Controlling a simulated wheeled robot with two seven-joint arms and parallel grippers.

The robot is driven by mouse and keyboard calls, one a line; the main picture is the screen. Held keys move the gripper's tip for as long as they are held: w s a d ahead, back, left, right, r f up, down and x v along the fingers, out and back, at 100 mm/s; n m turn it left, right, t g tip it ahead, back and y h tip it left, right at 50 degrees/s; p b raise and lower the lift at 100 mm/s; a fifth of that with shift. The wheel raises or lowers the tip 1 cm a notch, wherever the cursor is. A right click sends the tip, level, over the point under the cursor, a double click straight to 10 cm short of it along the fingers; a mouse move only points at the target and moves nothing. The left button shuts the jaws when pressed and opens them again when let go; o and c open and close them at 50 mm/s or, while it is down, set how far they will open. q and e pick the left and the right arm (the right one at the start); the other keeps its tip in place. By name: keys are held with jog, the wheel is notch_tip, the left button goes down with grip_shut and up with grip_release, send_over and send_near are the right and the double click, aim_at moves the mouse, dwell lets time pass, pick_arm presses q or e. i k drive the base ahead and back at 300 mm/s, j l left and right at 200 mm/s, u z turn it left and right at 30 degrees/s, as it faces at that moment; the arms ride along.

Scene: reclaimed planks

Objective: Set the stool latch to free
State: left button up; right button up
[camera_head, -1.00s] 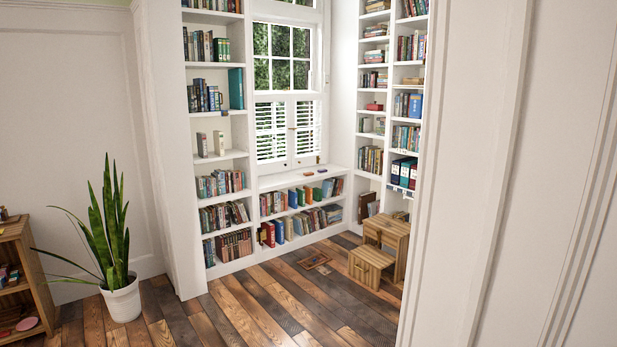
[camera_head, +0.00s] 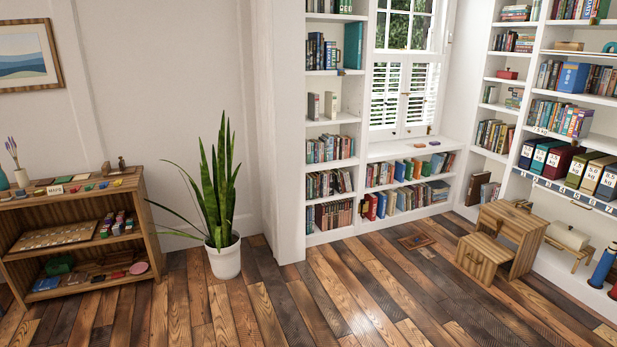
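A wooden step stool (camera_head: 497,243) stands on the plank floor at the right, in front of the white shelves. It has a lower step at the front left and a higher top behind. It stands upright. A small item lies on its top, too small to make out. I cannot make out the latch or its setting from here. Neither of my grippers is in the head view.
A low wooden shelf unit (camera_head: 75,235) stands at the left, with a potted plant (camera_head: 224,262) beside it. White bookcases (camera_head: 336,240) line the window nook. The plank floor (camera_head: 330,300) in front is clear.

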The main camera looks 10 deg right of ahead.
aim_at(499, 222)
jog(key=i+z, duration=0.25)
jog(key=i, duration=0.25)
jog(key=i+z, duration=0.25)
jog(key=i, duration=0.2)
jog(key=i+j+z, duration=0.2)
jog(key=i, duration=0.3)
jog(key=i+j+z, duration=0.25)
jog(key=i, duration=0.2)
jog(key=i+l+z, duration=0.2)
jog(key=i, duration=1.1)
jog(key=i+l+z, duration=0.15)
jog(key=i, duration=1.6)
jog(key=i+l+u, duration=0.15)
jog(key=i, duration=0.25)
jog(key=z, duration=1.15)
